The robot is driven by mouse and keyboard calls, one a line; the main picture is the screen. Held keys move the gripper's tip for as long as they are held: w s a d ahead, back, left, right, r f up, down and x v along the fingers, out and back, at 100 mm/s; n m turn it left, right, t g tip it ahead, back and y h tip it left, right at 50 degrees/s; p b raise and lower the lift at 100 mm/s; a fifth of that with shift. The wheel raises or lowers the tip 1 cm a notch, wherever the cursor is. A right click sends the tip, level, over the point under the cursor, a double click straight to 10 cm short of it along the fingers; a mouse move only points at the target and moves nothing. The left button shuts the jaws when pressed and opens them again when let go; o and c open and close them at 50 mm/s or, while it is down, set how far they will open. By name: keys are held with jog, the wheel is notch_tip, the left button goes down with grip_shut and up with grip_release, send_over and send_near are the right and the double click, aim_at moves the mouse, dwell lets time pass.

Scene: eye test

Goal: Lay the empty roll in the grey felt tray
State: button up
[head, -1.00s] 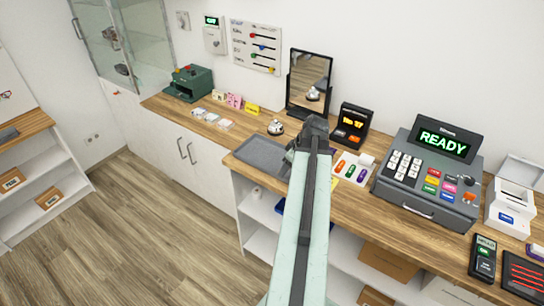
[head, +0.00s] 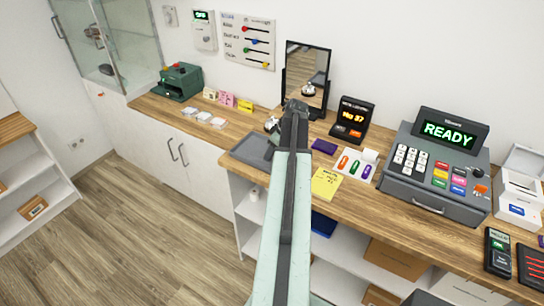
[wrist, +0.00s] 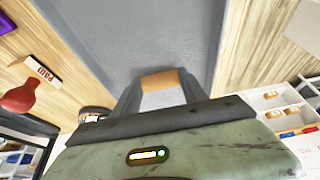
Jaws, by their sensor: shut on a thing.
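The grey felt tray (head: 252,147) lies flat on the counter's front left part. It fills the upper middle of the wrist view (wrist: 140,30). My gripper (head: 295,106) is raised in front of the mirror in the head view. In the wrist view my gripper (wrist: 160,88) is shut on a short tan cardboard roll (wrist: 163,79), held crosswise between the fingertips. The roll shows against the tray's grey floor; its height over the tray cannot be told. The roll does not show in the head view, and my arm hides the tray's right part.
A bell (head: 271,124) stands behind the tray, close to my arm. A mirror (head: 306,75), a yellow note (head: 326,183), a purple pad (head: 324,146) and the cash register (head: 435,165) are also on the counter. Card holders (head: 203,117) lie to the left.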

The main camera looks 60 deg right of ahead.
jog(key=shift+f, duration=0.25)
jog(key=o, duration=1.3)
jog(key=shift+r, duration=0.1)
jog(key=p+v, duration=1.1)
jog(key=v, duration=0.1)
jog(key=shift+r+p, duration=0.2)
jog(key=shift+p, duration=0.1)
